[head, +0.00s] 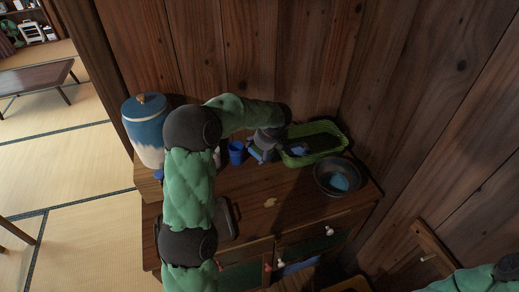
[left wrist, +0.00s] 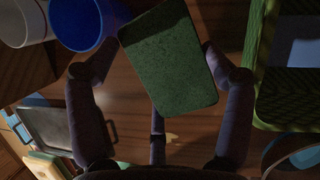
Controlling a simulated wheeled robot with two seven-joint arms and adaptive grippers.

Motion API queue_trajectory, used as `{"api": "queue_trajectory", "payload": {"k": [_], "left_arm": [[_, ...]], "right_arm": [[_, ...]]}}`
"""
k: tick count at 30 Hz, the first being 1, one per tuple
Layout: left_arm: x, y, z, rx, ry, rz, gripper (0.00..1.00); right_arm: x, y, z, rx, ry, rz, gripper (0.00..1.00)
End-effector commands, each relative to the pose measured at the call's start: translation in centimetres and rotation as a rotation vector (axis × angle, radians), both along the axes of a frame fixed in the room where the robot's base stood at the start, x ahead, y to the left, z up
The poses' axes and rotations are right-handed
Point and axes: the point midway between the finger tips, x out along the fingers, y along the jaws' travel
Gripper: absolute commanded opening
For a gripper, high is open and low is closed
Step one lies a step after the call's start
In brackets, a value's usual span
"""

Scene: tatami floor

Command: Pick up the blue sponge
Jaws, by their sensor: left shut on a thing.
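The sponge is in my left gripper (head: 263,150). In the left wrist view it shows as a flat block with a dark green rough face (left wrist: 170,60), held between the fingertips. In the head view a small blue part of it (head: 256,154) shows by the fingers, above the cabinet top. My left gripper is shut on it, just left of the green basket. My right gripper is out of view.
A blue cup (head: 236,152) stands close left of the gripper. The green basket (head: 338,128) holds something blue. A dark bowl (head: 324,186) with a blue thing inside stands at the right. A blue-and-white jar (head: 147,132) stands at the left. Wooden walls close the back and right.

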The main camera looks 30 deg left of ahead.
Motion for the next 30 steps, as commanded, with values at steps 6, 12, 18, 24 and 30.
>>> {"api": "queue_trajectory", "payload": {"k": [6, 12, 18, 24, 30], "left_arm": [[-2.7, -1.7, 3.9, 0.0, -0.001, -0.002, 0.67], [-5.6, -3.6, 5.2, 0.001, -0.001, -0.003, 0.67], [-7.9, -5.0, 6.3, 0.0, 0.0, -0.002, 0.67], [-9.3, -5.9, 7.0, 0.0, -0.001, 0.0, 0.66], [-9.8, -6.2, 7.1, 0.0, 0.0, 0.0, 0.66]], "right_arm": [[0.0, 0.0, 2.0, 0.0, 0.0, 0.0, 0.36], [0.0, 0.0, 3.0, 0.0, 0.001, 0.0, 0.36], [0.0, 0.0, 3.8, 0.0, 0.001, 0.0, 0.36], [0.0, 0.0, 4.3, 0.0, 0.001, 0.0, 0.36], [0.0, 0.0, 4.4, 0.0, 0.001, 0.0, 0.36]]}}
